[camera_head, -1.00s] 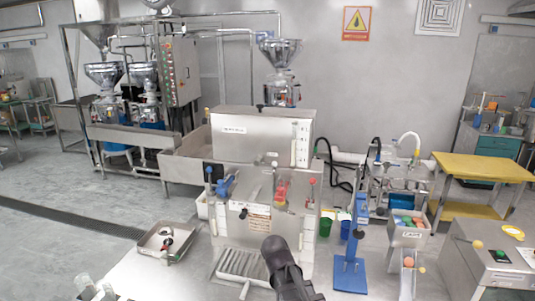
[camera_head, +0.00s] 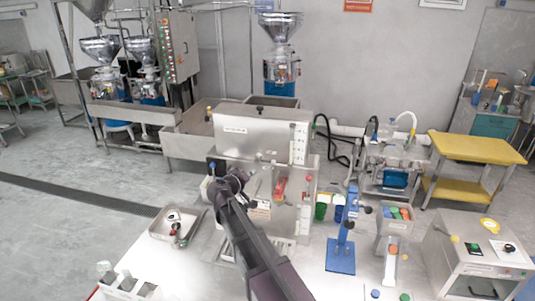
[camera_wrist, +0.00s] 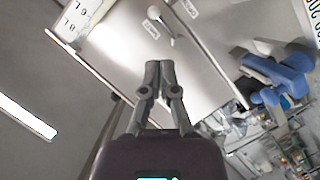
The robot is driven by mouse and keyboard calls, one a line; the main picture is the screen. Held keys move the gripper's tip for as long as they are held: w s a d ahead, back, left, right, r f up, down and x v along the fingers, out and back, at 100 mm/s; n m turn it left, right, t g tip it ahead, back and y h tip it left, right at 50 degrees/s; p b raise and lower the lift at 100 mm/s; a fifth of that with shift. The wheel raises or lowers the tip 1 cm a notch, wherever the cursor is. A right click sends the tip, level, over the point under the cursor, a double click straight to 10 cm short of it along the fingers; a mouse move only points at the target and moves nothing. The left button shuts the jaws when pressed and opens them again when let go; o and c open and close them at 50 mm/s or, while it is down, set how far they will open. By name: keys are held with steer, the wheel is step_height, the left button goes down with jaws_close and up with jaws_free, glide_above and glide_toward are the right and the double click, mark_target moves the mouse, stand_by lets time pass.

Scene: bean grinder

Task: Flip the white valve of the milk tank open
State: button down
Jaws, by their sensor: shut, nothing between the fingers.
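The milk tank appears to be the steel box (camera_head: 262,140) on top of the dispenser, with a level gauge at its right end. In the wrist view my gripper (camera_wrist: 158,66) is shut and empty, over a plain steel panel. A small white knob (camera_wrist: 153,28) lies ahead of the fingertips. A white rounded part (camera_wrist: 263,46) shows beside the blue lever (camera_wrist: 282,75) at the right. I cannot tell which white part is the valve.
A steel tray (camera_head: 178,226) is at left, a blue stand (camera_head: 341,255) at right. A label (camera_wrist: 75,20) with marks is at the wrist view's upper left.

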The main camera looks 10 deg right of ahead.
mark_target(265, 161)
steer(key=shift+w+a+r+n+t, duration=0.15)
steer(key=shift+w+a+r+t, duration=0.15)
steer(key=shift+a+r, duration=0.25)
steer(key=shift+w+a+r+n+t, duration=0.15)
steer(key=shift+w+a+r+t, duration=0.15)
steer(key=shift+r, duration=0.3)
steer(key=b+x, duration=0.1)
steer(key=x, duration=0.3)
steer(key=f+b+x, duration=0.1)
steer(key=x, duration=0.3)
steer(key=s+d+b+x, duration=0.1)
steer(key=x, duration=0.3)
steer(key=shift+s+d+f, duration=0.1)
steer(key=shift+f, duration=0.25)
steer(key=shift+d+f, duration=0.25)
steer(key=shift+d, duration=0.2)
